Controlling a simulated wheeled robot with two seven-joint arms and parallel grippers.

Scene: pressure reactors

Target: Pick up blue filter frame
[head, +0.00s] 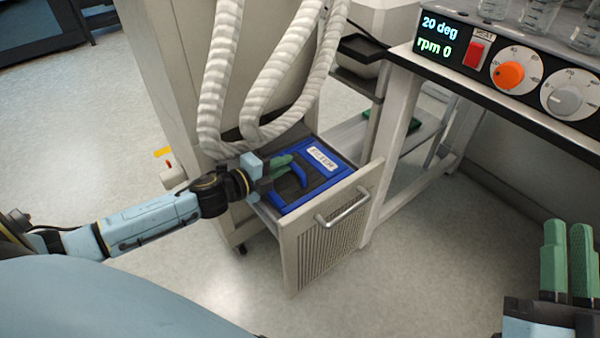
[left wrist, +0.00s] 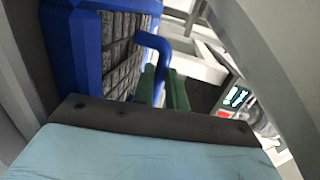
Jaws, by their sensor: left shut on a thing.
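The blue filter frame (head: 333,159) has a dark mesh panel, a white label and a blue handle. It lies in the open drawer (head: 325,228) of the beige cabinet. My left gripper (head: 287,167) is at the frame's handle, its green fingers shut on it. In the left wrist view the frame (left wrist: 80,40) fills the upper left, and its handle (left wrist: 153,42) runs down to the green fingers (left wrist: 163,88). The fingers partly hide the handle. My right gripper (head: 568,258) is at the lower right of the head view, empty, with a narrow gap between its green fingers.
White corrugated hoses (head: 275,75) hang just above the drawer and my left wrist. The drawer's metal handle (head: 343,207) sticks out in front. A bench with a control panel (head: 510,65) and glassware stands at the right. The floor (head: 400,280) in front is clear.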

